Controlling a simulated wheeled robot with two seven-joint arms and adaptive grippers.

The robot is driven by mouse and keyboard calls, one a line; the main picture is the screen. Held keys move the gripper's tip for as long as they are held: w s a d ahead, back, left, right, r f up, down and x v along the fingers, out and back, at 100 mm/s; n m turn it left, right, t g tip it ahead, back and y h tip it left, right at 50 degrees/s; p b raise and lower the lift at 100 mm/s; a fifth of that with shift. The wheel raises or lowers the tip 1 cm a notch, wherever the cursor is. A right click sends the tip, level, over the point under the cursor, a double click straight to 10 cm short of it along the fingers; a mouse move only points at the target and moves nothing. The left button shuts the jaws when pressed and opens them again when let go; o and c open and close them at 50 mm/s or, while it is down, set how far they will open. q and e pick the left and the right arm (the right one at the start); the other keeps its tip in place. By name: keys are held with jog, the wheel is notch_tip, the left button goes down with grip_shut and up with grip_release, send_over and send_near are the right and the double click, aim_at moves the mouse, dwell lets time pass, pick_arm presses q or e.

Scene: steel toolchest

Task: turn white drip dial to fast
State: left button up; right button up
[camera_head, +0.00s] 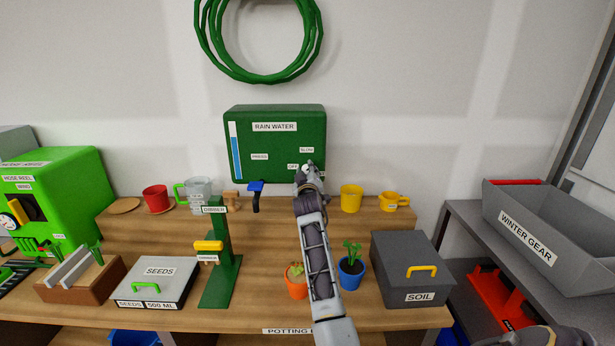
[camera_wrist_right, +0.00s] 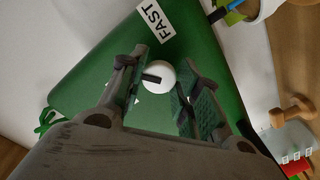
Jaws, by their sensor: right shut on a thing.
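The green RAIN WATER tank (camera_head: 240,140) is against the wall behind the bench. Its white drip dial (camera_wrist_right: 158,78) shows in the right wrist view, with a black pointer bar toward the picture's left. The FAST label (camera_wrist_right: 153,20) is above the dial in that view. My right gripper (camera_head: 309,172) is at the tank's lower right in the head view. In the wrist view the right gripper (camera_wrist_right: 160,74) is shut on the dial, one finger on each side. In the head view, my gripper largely hides the dial. My left gripper is not in view.
My right arm passes above the pots. A green hose coil (camera_head: 318,45) hangs above the tank.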

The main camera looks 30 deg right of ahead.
jog(key=shift+f+m, duration=0.25)
jog(key=shift+m, duration=0.65)
jog(key=shift+m+b, duration=0.4)
jog(key=shift+m, duration=0.7)
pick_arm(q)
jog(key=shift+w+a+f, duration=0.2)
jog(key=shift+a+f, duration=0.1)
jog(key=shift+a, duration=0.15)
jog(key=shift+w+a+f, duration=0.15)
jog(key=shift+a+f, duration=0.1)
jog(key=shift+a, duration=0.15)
pick_arm(e)
jog(key=shift+m, duration=0.3)
jog(key=o, duration=1)
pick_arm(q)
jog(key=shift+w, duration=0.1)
pick_arm(e)
jog(key=shift+r, duration=0.15)
